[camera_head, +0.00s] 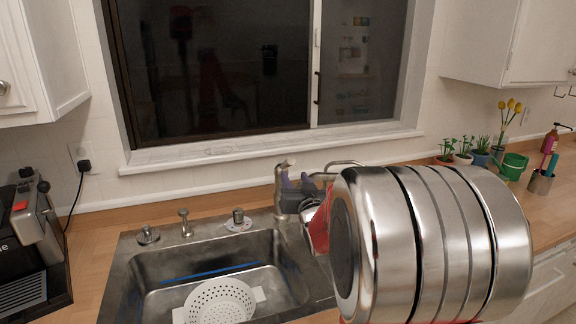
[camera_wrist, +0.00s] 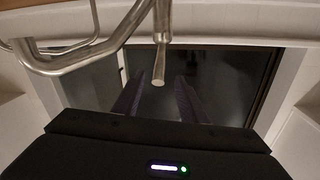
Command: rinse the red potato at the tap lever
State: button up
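The tap's metal lever (camera_wrist: 162,45) hangs from the top of the wrist view, its round end between my two finger tips. My gripper (camera_wrist: 161,76) has its dark purple fingers apart, with nothing seen held between them. In the head view my gripper (camera_head: 294,181) is at the tap, behind the sink's right back corner. The tap lever's top (camera_head: 283,164) shows just above the fingers there. I cannot tell whether the fingers touch the lever. The curved spout (camera_wrist: 75,58) is left of the lever in the wrist view. No red potato is visible in either view.
A white colander (camera_head: 219,301) sits in the steel sink (camera_head: 142,268). A black appliance (camera_head: 30,243) is at the left. Potted plants (camera_head: 464,157), a green bucket (camera_head: 513,166) and a utensil cup (camera_head: 541,182) stand at the right back. My arm hides much of the right counter.

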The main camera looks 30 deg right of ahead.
aim_at(288, 164)
jog(key=x, duration=1)
jog(key=shift+w+d, duration=0.1)
jog(key=shift+w, duration=0.1)
jog(key=shift+c, duration=0.5)
grip_shut()
